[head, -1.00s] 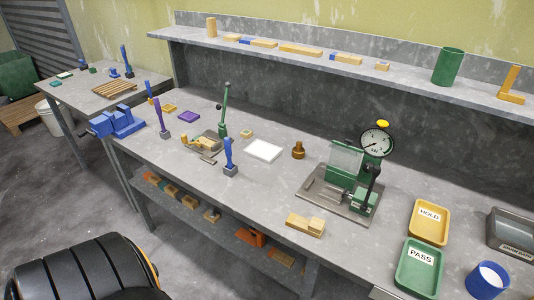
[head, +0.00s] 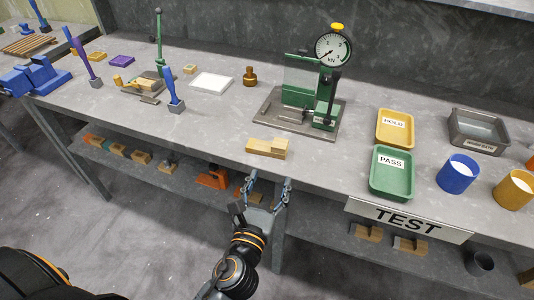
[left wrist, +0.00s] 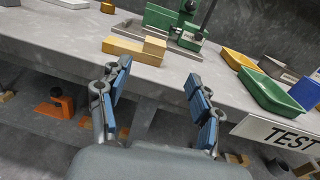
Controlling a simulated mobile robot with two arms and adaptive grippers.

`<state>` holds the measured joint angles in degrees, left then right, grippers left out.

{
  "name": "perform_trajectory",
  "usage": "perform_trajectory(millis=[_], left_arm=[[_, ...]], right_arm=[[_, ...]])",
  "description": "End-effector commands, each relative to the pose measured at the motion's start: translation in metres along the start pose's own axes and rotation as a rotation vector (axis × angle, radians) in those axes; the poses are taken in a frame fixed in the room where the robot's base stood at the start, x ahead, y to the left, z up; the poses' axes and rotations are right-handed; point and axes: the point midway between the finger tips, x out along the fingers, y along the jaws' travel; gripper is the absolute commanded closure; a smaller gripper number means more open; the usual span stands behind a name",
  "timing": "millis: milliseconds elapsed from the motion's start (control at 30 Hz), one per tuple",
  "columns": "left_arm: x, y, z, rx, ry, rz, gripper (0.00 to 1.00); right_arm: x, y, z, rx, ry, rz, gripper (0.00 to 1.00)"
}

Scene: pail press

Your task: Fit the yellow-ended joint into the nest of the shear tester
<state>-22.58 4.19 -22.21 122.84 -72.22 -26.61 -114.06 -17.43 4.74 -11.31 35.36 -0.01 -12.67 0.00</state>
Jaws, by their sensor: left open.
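A two-piece wooden joint (head: 267,147) lies on the bench near its front edge, a shorter piece overlapping a longer one. It also shows in the left wrist view (left wrist: 125,47), its longer piece yellower than the short one. The green shear tester (head: 298,97) with a round dial stands behind it on a grey base plate; its nest is too small to make out clearly. My left gripper (head: 268,183) is open and empty in front of the bench edge, just short of the joint. Its spread fingers (left wrist: 157,75) point towards the joint. My right gripper is not in view.
A yellow HOLD tray (head: 395,142), a green PASS tray (head: 408,188) and a grey bin (head: 478,147) stand to the right. A blue cup (head: 457,174) is beside them. A brass weight-like piece (head: 250,77) and a white sheet (head: 212,83) lie left. The bench around the joint is clear.

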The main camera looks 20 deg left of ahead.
Motion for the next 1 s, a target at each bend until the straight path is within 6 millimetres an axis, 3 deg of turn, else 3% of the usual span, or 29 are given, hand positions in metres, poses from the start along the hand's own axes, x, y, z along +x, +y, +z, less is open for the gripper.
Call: perform_trajectory(millis=[133,400,667,1000], left_arm=[[0.023,0.001,0.009,0.018,-0.015,0.004,0.36],[0.072,0.001,0.007,0.013,-0.011,0.003,0.36],[0.092,0.004,0.005,0.012,-0.01,0.003,0.36],[0.134,0.008,0.002,0.011,-0.01,0.002,0.36]], right_arm=[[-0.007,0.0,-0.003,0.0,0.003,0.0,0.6],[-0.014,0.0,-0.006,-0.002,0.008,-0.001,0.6],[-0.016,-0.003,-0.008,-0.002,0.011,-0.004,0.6],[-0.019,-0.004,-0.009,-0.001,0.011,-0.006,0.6]])
